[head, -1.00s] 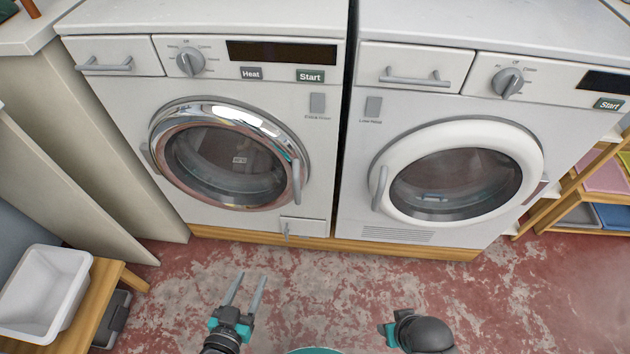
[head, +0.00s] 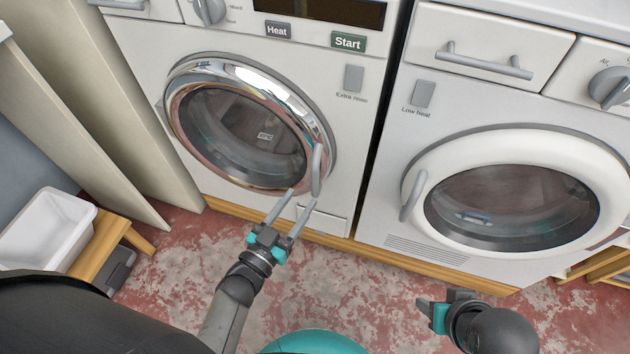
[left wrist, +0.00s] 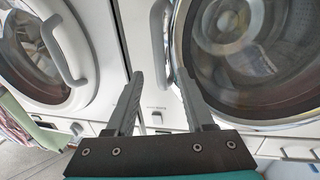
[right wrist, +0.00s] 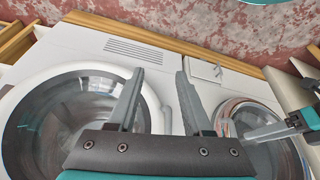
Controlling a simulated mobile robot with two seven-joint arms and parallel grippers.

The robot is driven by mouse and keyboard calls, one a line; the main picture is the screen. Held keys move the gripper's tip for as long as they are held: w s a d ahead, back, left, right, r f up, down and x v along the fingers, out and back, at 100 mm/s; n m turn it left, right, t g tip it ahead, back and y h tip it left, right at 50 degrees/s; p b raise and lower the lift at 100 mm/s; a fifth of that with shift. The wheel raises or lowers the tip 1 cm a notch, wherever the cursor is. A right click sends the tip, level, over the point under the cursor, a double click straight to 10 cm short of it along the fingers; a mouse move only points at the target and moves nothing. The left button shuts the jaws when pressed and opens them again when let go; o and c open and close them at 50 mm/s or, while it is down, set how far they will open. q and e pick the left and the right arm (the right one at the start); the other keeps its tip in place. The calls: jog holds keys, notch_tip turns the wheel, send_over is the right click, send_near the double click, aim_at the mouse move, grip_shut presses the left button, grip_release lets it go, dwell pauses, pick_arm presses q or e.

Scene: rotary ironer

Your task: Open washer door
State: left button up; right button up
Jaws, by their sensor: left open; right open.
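The washer (head: 145,110) is the left machine, with a chrome-ringed round door (head: 245,125) that looks closed. Its grey bar handle (head: 317,170) is on the door's right side. My left gripper (head: 302,200) is open and empty, with its fingertips just below the handle in the head view. In the left wrist view the handle (left wrist: 159,40) lines up with the gap between the open fingers; I cannot tell the distance. My right gripper (head: 432,315) is low in front of the right machine; its open, empty fingers (right wrist: 158,72) show in the right wrist view.
The right machine (head: 390,160) has a closed white door (head: 415,165) with its own handle (head: 412,196). A small flap (head: 322,222) sits below the washer door. A white bin (head: 45,232) on a wooden bench is at the left. The floor in front is clear.

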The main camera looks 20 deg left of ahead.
aim_at(313, 183)
pick_arm(q)
jog(key=b+x, duration=0.1)
jog(key=x, duration=0.5)
jog(key=shift+s+b, duration=0.1)
jog(key=shift+b, duration=0.25)
jog(key=shift+x, duration=0.9)
pick_arm(e)
jog(key=shift+w+a+r+t+y, duration=0.6)
jog(key=shift+w+a+r+t, duration=0.5)
jog(key=shift+w+a+t, duration=0.1)
pick_arm(q)
grip_shut()
pick_arm(e)
jog(key=shift+s, duration=0.1)
